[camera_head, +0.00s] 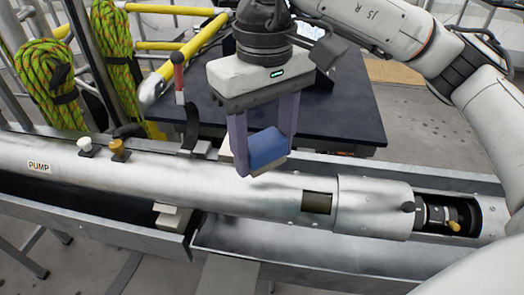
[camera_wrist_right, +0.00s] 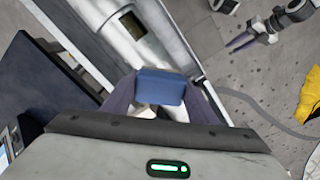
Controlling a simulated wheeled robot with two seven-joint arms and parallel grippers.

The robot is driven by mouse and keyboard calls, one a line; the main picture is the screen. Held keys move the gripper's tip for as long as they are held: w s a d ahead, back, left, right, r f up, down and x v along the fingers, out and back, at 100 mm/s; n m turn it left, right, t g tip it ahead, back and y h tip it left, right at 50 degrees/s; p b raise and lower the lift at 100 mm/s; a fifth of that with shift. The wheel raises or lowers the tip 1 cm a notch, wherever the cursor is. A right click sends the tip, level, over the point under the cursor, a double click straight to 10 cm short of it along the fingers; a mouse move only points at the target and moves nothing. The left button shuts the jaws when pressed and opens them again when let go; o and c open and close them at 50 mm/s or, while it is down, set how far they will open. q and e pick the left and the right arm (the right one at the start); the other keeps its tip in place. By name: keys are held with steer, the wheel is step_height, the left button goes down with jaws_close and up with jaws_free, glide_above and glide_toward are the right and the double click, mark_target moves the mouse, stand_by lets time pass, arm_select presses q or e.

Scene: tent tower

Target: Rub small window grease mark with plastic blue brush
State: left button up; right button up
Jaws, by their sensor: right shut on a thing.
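The blue brush (camera_head: 268,147) is a block with a pale underside, held between the two purple fingers of my right gripper (camera_head: 264,160). It also shows in the right wrist view (camera_wrist_right: 161,87). My right gripper is shut on it, above the silver tube, left of the small window. The small window (camera_head: 317,203) is a dark olive rectangle in the tube's side, and shows in the right wrist view (camera_wrist_right: 133,24). I cannot make out a separate grease mark on it. My left gripper (camera_wrist_right: 240,42) appears at the upper right of the right wrist view, away from the tube; its opening is unclear.
The silver tube (camera_head: 110,172) marked PUMP lies in a metal trough (camera_head: 290,240). A wider sleeve (camera_head: 372,207) and an open cutout sit right of the window. A dark table (camera_head: 345,115), yellow rails (camera_head: 165,45) and coiled ropes (camera_head: 47,85) stand behind.

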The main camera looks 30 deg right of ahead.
steer(key=shift+r+p, duration=0.55)
steer(key=shift+r, duration=0.8)
